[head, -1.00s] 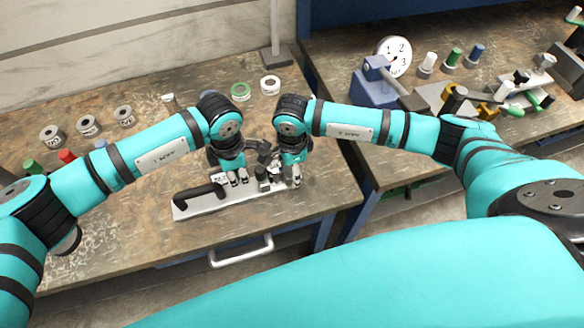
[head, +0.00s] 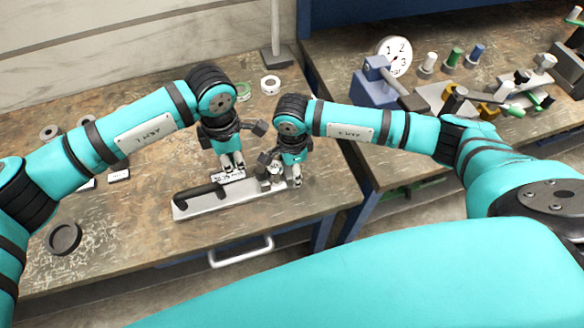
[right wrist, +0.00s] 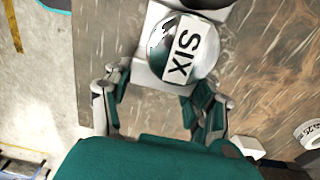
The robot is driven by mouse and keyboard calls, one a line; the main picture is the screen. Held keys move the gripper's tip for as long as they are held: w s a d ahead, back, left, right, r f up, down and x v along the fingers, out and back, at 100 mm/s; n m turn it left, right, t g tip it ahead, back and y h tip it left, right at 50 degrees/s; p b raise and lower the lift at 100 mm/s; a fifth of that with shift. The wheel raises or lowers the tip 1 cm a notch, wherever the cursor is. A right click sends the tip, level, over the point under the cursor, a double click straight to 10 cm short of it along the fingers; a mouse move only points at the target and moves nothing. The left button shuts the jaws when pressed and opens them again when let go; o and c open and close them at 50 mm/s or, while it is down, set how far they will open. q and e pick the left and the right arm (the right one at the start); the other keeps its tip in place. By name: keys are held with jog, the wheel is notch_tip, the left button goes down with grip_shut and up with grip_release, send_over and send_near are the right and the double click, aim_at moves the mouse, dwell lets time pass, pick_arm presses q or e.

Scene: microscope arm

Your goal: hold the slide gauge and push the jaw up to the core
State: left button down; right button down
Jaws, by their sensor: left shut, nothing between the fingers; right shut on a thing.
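The slide gauge (head: 190,209), a long silver bar with a black grip (head: 199,194), lies on the left bench near its front edge. A round shiny core marked SIX (right wrist: 183,50) sits at its right end and also shows in the head view (head: 275,172). My right gripper (head: 286,178) is shut on the gauge's right end, its fingers either side in the right wrist view (right wrist: 163,92). My left gripper (head: 232,167) is shut and empty, just behind the gauge's middle by a white scale label (head: 229,178). The jaw cannot be made out clearly.
Behind my left gripper are a green ring (head: 243,90) and a white ring (head: 270,84). A dark round dish (head: 64,238) lies at the left. The right bench holds a dial device (head: 394,55) and several coloured pegs. A drawer handle (head: 241,251) juts from the bench front.

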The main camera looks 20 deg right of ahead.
jog(key=shift+c, duration=1.7)
grip_release()
notch_tip(320, 180, up, 7)
jog(key=shift+r, duration=0.6)
jog(key=shift+a, duration=0.15)
